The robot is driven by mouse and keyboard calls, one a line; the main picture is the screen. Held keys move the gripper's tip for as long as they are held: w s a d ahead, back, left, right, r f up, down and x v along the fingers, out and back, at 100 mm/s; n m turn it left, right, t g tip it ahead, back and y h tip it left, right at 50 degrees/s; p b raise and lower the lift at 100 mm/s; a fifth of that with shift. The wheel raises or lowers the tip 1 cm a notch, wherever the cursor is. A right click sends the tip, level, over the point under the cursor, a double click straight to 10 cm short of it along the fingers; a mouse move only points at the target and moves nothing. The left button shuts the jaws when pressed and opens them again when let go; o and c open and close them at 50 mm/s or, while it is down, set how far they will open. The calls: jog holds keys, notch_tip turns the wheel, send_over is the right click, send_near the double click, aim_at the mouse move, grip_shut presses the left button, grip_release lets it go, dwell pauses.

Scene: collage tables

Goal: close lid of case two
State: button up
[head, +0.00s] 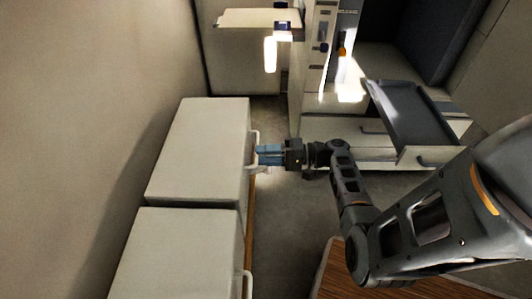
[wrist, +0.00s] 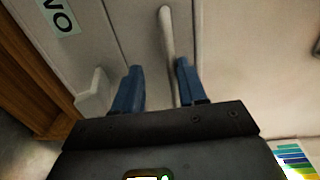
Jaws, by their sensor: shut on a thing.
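Two white box-shaped cases stand side by side along the left wall in the head view. My gripper (head: 259,155), with blue fingers, is at the front of the far case (head: 203,150), at its pale handle (head: 253,138).
The near case (head: 175,255) stands just in front of the far one, with a flat top. A white block (wrist: 93,93) juts out near my left finger. Drawers and a dark tray (head: 405,115) are at the right. Grey floor lies between.

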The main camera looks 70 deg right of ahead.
jog(key=shift+o, duration=0.7)
jog(key=shift+s+f, duration=0.1)
jog(key=shift+f, duration=0.15)
jog(key=shift+r, duration=0.1)
jog(key=shift+r, duration=0.1)
jog(key=v, duration=0.7)
jog(key=shift+s+d+p, duration=0.15)
jog(key=shift+s+p, duration=0.15)
jog(key=shift+p, duration=0.1)
